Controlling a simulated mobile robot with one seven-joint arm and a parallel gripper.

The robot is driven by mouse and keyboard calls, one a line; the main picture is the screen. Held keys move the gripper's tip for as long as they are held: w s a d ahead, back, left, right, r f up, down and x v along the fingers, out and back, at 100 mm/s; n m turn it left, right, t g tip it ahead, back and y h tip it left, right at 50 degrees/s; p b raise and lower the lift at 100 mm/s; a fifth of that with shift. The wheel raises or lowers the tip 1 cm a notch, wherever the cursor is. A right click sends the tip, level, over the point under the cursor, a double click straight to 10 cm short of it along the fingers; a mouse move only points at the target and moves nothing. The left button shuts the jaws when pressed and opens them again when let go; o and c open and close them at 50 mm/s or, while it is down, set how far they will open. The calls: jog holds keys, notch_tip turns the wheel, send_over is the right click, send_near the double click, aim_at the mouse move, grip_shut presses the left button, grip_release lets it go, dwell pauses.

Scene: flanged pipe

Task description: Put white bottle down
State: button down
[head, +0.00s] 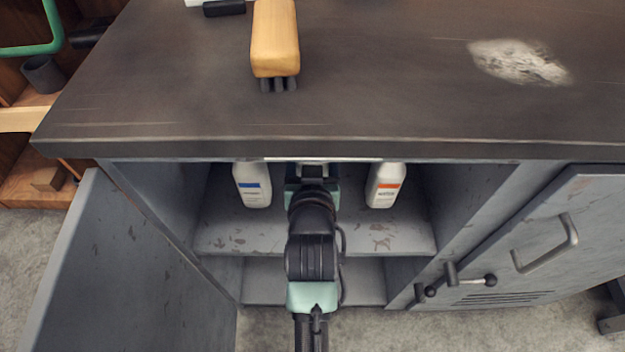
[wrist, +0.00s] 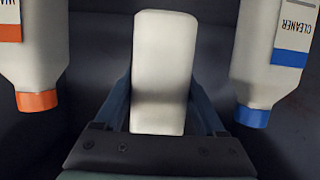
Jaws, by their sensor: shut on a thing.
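My gripper (head: 312,188) reaches into the open cabinet, between two labelled bottles. In the wrist view its fingers (wrist: 162,95) are shut on a plain white bottle (wrist: 164,60), one finger on each side. In the head view the held bottle is mostly hidden by my arm and the worktop edge. I cannot tell whether its base touches the shelf (head: 265,230).
A white bottle with a blue label (head: 252,186) stands left of my gripper, and one with an orange label (head: 385,186) stands right. The worktop (head: 370,90) overhangs above. The left door (head: 135,265) is open; a wooden-handled brush (head: 275,40) lies on top.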

jog(key=shift+f+b, duration=1.1)
jog(key=shift+f, duration=1.9)
jog(key=shift+f, duration=0.1)
grip_release()
jog(key=shift+f, duration=0.15)
jog(key=shift+s+r, duration=0.2)
jog(key=shift+r, duration=0.05)
jog(key=p+v, duration=0.3)
jog(key=v, duration=0.8)
jog(key=shift+s+p, duration=0.3)
jog(key=shift+p, duration=0.05)
